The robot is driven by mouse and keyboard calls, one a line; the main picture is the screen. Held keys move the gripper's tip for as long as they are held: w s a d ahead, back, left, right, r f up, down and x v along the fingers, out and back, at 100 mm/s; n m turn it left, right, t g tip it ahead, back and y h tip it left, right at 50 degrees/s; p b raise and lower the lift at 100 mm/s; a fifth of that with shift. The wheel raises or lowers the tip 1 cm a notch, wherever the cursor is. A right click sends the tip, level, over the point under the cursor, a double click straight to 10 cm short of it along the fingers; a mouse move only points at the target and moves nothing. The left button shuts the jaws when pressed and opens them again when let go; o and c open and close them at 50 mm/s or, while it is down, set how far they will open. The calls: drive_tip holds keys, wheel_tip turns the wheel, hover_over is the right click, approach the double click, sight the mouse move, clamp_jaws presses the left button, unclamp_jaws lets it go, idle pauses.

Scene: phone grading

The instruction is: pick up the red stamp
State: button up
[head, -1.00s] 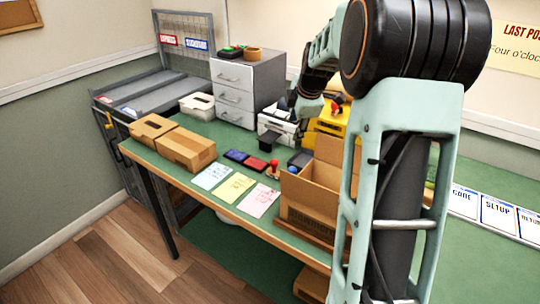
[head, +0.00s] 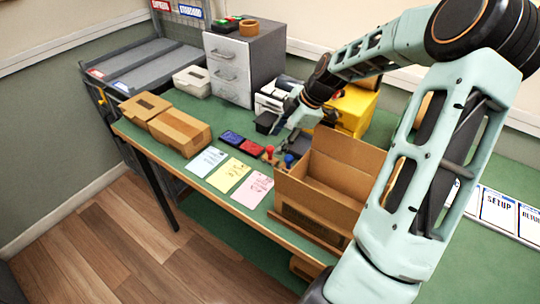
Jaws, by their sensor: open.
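The red stamp (head: 270,151) stands upright on the green bench, just right of the red ink pad (head: 251,147) and left of the open cardboard box. A blue stamp (head: 289,160) stands close to its right. My gripper (head: 283,127) is open and empty, pointing down, above and behind the red stamp and apart from it. Its fingers are small and partly blend with the dark items behind them. A blue ink pad (head: 232,137) lies left of the red one.
An open cardboard box (head: 316,195) stands right of the stamps. Blue, yellow and pink sheets (head: 230,175) lie in front. Closed cartons (head: 180,133) lie at left. A black container (head: 266,122), a printer (head: 270,102) and a yellow case (head: 354,108) stand behind.

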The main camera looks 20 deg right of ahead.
sight(271, 148)
drive_tip(key=x, duration=0.7)
drive_tip(key=shift+w+p, duration=0.1)
drive_tip(key=shift+p, duration=0.2)
clamp_jaws()
